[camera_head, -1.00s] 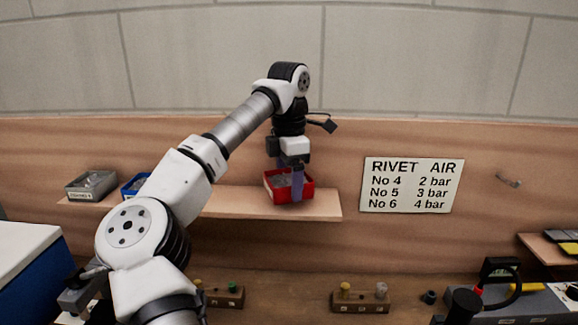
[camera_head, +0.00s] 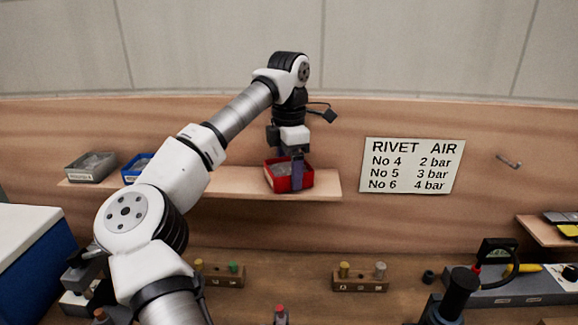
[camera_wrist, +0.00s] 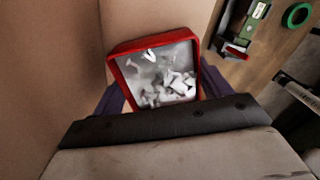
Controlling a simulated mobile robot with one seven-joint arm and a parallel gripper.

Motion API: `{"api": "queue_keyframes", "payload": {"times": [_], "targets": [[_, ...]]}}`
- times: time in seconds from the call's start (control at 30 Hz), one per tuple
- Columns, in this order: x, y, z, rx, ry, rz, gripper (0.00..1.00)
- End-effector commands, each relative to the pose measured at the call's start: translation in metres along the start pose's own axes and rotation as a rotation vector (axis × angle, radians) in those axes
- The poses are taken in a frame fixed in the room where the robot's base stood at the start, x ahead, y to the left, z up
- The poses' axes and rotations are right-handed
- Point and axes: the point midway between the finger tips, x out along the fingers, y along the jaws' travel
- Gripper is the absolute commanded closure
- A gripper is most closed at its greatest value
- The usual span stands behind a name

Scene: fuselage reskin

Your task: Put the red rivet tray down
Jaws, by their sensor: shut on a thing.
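The red rivet tray (camera_head: 278,184) is at the right part of the wooden wall shelf (camera_head: 326,187). It looks upright and low over the shelf board; I cannot tell for sure whether its base touches. My gripper (camera_head: 297,172) points down, with its purple fingers shut on the tray. In the wrist view the red rim (camera_wrist: 117,77) surrounds grey and white rivets (camera_wrist: 165,83). The purple fingers show at both sides, partly hidden by the dark gripper body.
A grey tray (camera_head: 90,169) and a blue tray (camera_head: 131,176) stand on the shelf's left part. A "RIVET AIR" sign (camera_head: 411,165) hangs to the right. Wooden blocks with coloured pegs (camera_head: 360,283) stand on the bench below.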

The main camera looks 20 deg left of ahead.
Motion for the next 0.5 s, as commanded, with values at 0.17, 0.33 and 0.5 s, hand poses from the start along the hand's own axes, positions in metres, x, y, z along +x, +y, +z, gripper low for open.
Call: {"api": "queue_keyframes", "payload": {"times": [0.17,0.33,0.5], "targets": [[0.004,0.0,-0.0001,0.0,0.0,0.0,0.55],[0.0063,0.0,-0.0001,0.0,0.0,0.0,0.2],[0.0061,0.0,-0.0001,0.0,0.0,0.0,0.0]]}}
